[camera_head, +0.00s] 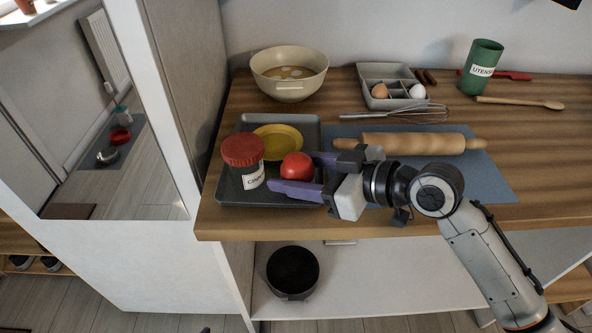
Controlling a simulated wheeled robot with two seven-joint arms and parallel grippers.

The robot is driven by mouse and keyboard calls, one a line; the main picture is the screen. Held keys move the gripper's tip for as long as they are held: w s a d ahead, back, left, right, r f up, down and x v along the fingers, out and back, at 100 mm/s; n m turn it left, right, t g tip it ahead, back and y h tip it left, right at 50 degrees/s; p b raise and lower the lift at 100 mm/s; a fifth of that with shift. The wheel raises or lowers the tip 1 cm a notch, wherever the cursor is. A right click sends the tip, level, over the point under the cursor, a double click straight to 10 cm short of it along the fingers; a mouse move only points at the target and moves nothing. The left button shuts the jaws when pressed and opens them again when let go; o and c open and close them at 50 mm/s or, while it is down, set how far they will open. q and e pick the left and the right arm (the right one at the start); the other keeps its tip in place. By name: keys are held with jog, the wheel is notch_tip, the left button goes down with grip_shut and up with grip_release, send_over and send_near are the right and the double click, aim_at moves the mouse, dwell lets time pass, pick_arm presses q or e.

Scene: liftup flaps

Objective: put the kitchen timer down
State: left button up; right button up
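A round red object (297,166), which looks like a tomato-shaped kitchen timer, is at the right part of the dark grey tray (228,190). My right gripper (300,173) reaches in from the right, its purple fingers on either side of the red object. The gap between the fingers is about as wide as the object, and they look closed on it. The lower finger hides part of its near side. I cannot tell whether its underside touches the tray. My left gripper is not in view.
On the tray, a red-lidded jar (244,163) stands left of the red object, and a yellow plate (278,141) lies behind. A rolling pin (420,143) lies on a blue-grey mat (488,180) to the right. A bowl (289,76), egg tray (375,75) and whisk (405,113) are farther back.

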jog(key=shift+o, duration=1.2)
jog(key=v, duration=1)
jog(key=shift+s+d, duration=0.2)
jog(key=shift+d, duration=0.1)
jog(key=shift+s+d+r, duration=0.35)
jog(key=shift+d+r, duration=0.05)
jog(key=shift+d, duration=0.1)
